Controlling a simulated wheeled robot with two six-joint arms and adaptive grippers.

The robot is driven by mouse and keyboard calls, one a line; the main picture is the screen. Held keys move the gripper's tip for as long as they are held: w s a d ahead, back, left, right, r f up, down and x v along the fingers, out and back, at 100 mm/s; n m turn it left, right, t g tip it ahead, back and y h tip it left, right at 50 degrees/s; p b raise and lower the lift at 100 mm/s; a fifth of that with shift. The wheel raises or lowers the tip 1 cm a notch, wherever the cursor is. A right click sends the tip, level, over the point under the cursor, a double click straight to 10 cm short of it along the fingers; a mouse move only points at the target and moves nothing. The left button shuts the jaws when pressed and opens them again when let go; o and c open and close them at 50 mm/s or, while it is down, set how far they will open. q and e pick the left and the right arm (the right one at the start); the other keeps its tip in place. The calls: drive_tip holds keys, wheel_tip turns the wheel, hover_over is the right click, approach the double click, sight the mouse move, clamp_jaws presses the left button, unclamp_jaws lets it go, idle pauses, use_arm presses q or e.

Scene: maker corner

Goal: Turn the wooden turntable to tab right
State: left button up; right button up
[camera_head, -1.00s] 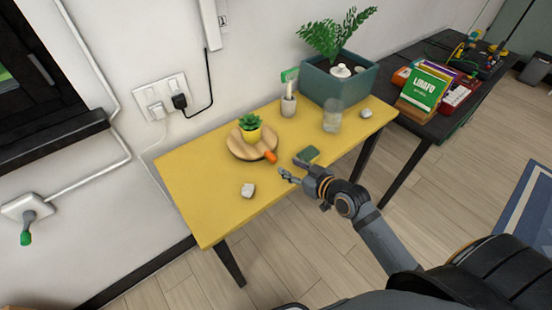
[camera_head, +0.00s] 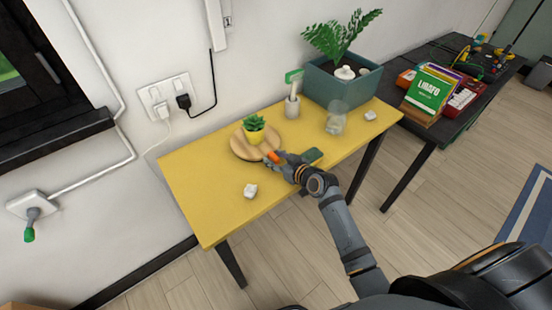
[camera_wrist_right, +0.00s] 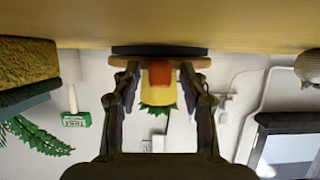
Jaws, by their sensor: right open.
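The round wooden turntable (camera_head: 239,152) sits on the yellow table and carries a small green plant in a yellow pot (camera_head: 255,138). Its orange tab (camera_head: 273,156) points toward the front right in the head view. My right gripper (camera_head: 281,161) is open at the tab. In the right wrist view, which is upside down, the tab (camera_wrist_right: 160,73) is between the two spread fingers, with the turntable's edge (camera_wrist_right: 203,62) behind it. I cannot tell whether a finger touches the tab. My left gripper is not in view.
A dark green block (camera_head: 313,155) lies just right of my right gripper. A white lump (camera_head: 250,191) lies in front of the turntable. The table's left part is clear.

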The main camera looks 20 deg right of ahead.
clamp_jaws()
drive_tip(key=shift+d, duration=0.1)
drive_tip(key=w+d+b, duration=0.1)
drive_tip(key=d, duration=0.1)
drive_tip(key=w+d+b, duration=0.1)
drive_tip(key=d, duration=0.1)
drive_tip(key=shift+w+r+b, duration=0.1)
drive_tip(key=shift+r+b, duration=0.05)
drive_tip(key=shift+b, duration=0.15)
drive_tip(key=shift+w+d, duration=0.1)
drive_tip(key=shift+c, duration=0.4)
unclamp_jaws()
drive_tip(key=shift+r, duration=0.1)
drive_tip(key=shift+o, duration=0.4)
drive_tip(key=shift+w+f, duration=0.1)
drive_tip(key=shift+f, duration=0.1)
